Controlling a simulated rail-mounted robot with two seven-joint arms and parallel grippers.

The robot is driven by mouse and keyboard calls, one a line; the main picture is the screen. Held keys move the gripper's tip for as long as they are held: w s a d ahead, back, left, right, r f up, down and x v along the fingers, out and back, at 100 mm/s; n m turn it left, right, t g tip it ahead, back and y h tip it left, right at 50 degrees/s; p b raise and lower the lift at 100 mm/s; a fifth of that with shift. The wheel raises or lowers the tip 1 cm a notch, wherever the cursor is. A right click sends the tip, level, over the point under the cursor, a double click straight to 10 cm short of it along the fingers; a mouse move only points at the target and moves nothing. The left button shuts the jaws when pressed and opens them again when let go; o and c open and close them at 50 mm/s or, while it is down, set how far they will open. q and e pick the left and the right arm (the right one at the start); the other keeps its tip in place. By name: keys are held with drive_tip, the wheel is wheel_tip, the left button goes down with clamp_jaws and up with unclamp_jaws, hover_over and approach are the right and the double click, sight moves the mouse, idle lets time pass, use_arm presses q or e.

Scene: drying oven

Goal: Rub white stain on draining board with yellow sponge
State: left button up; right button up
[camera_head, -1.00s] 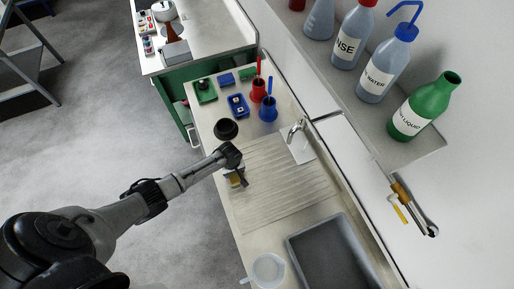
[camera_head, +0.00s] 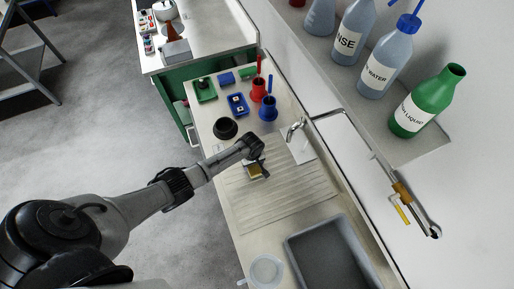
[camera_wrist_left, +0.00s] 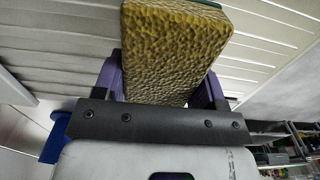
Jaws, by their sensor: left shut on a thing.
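My left gripper (camera_head: 256,167) is over the upper part of the ridged draining board (camera_head: 285,197) and is shut on the yellow sponge (camera_head: 254,172). In the left wrist view the sponge (camera_wrist_left: 172,50) fills the space between the two fingers, with a green edge at its right. The ridges of the draining board (camera_wrist_left: 60,50) show behind it. I cannot tell whether the sponge touches the board. I cannot make out a white stain; the arm and sponge hide part of the board. My right gripper is not in view.
A grey sink basin (camera_head: 330,255) lies below the board, with a clear beaker (camera_head: 266,270) beside it. A tap (camera_head: 296,129) stands at the wall side. A black bowl (camera_head: 225,128), blue tray (camera_head: 237,104) and blue holder (camera_head: 268,110) stand beyond the board. Bottles line the shelf.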

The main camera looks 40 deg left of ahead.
use_arm(q)
drive_tip(key=shift+w+d+f, duration=0.1)
drive_tip(key=shift+w+d, duration=0.3)
drive_tip(key=shift+w, duration=0.3)
drive_tip(key=shift+w+d+r, duration=0.15)
drive_tip(key=shift+w+r, duration=0.05)
drive_tip(key=shift+w, duration=0.05)
wheel_tip(320, 180, up, 3)
drive_tip(key=p, duration=0.2)
drive_tip(key=shift+p, duration=0.35)
wheel_tip(320, 180, up, 5)
drive_tip(key=p, duration=0.5)
drive_tip(key=shift+f, duration=0.15)
drive_tip(key=shift+f, duration=0.1)
